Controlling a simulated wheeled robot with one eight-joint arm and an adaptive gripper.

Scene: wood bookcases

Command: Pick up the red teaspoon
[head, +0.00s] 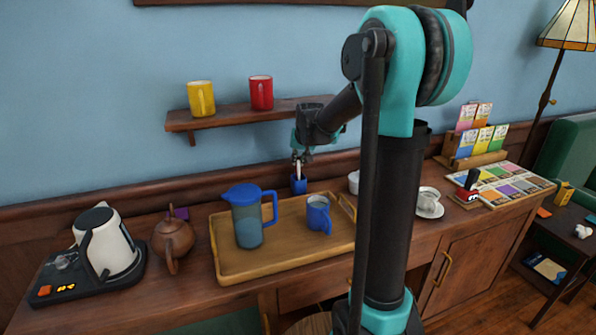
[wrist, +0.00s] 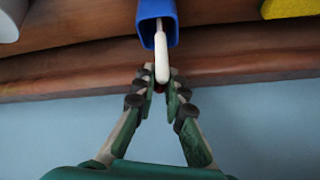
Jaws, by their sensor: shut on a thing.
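A blue cup (head: 299,184) stands at the back of the sideboard against the wall and shows at the top of the wrist view (wrist: 157,12). A white-handled utensil (wrist: 161,55) sticks up out of it. A small dark red bit (wrist: 160,88) shows between my fingertips just past the white handle's end; it looks like the end of the red teaspoon, which is otherwise hidden. My gripper (wrist: 159,83) is above the cup, its fingertips closed in around that red bit. In the head view my gripper (head: 299,158) is small, and no red shows there.
A shelf (head: 230,117) with a yellow mug (head: 201,98) and red mug (head: 261,93) hangs behind my arm. In front are a wooden tray (head: 285,262), a blue-lidded pitcher (head: 248,215) and a blue mug (head: 318,213). A teapot (head: 172,240) and kettle (head: 105,243) stand left.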

